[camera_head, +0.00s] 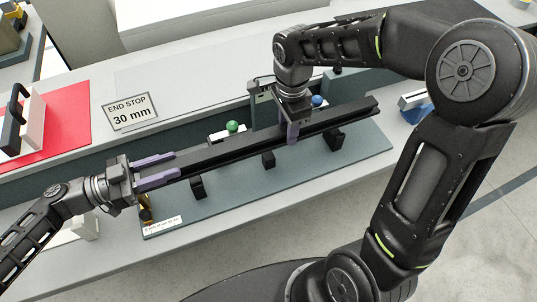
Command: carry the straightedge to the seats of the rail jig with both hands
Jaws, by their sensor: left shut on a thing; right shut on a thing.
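The straightedge (345,116) is a long dark bar in the head view, running from lower left to upper right above the rail jig. The rail jig has a grey-blue base plate (235,190) with black seats, including a left one (198,188), a middle one (268,160) and a right one (335,141). I cannot tell whether the bar touches them. My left gripper (156,170), with purple fingers, is shut on the bar's left end. My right gripper (290,132) is shut on the bar right of its middle, reaching down from above; its far finger is mostly hidden.
A green ball (232,126) and a blue ball (317,100) show behind the bar. An END STOP 30 mm sign (130,111) lies on the bench. A red mat (62,122) with a black-handled block is at left. A blue-and-metal item (414,104) stands at right.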

